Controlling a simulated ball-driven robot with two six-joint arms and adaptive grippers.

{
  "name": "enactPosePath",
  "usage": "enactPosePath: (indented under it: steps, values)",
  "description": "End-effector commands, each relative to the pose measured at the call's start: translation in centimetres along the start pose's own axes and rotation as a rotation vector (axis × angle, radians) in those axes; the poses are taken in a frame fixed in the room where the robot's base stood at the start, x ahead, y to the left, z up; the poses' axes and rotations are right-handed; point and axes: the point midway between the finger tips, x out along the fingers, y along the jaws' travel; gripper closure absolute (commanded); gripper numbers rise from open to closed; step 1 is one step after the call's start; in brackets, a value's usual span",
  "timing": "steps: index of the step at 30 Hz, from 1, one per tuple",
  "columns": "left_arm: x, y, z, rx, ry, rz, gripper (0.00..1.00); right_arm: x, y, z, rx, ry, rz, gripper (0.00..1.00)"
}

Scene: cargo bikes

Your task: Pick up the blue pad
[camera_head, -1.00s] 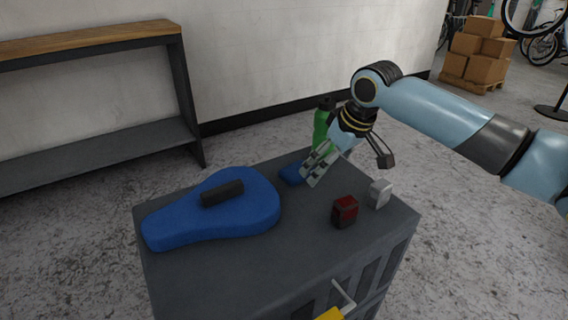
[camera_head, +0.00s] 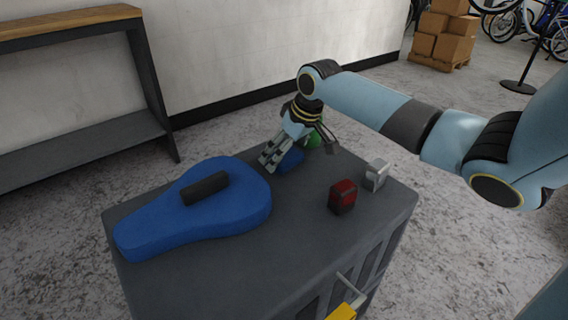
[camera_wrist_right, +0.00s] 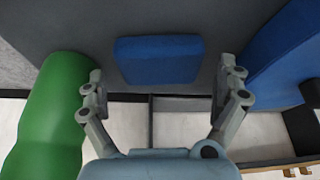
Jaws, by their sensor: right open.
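The blue pad (camera_head: 291,160) is a small flat blue block lying on the dark grey cabinet top (camera_head: 300,235), near its back edge. My right gripper (camera_head: 299,154) is open over it and partly hides it. In the right wrist view the blue pad (camera_wrist_right: 158,60) lies just beyond and between the spread fingertips (camera_wrist_right: 162,72), with a gap on each side and nothing held. My left gripper is not in view.
A green bottle (camera_wrist_right: 52,115) stands close beside one finger. A large blue saddle (camera_head: 230,215) carries a dark block (camera_head: 205,188). A red-and-black light (camera_head: 342,197) and a whitish light (camera_head: 376,176) stand at the right. A shelf (camera_head: 70,150) is behind.

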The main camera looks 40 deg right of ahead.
Motion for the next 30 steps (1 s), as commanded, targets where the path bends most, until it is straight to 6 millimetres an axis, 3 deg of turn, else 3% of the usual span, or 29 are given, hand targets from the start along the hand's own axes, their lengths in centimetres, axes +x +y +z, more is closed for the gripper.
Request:
enactPosePath:
  steps: [3,11,21,30]
  values:
    - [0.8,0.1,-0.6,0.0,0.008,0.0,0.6,1.6,0.0,0.1,0.001,-0.001,0.001,0.0]
    - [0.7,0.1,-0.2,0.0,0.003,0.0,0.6,1.6,0.0,0.0,-0.001,0.0,0.001,0.0]
    - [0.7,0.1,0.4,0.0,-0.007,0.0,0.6,1.6,0.0,0.0,-0.001,0.0,0.001,0.42]
    - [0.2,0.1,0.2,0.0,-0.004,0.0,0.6,0.6,0.0,-0.5,-0.001,0.003,0.002,0.42]
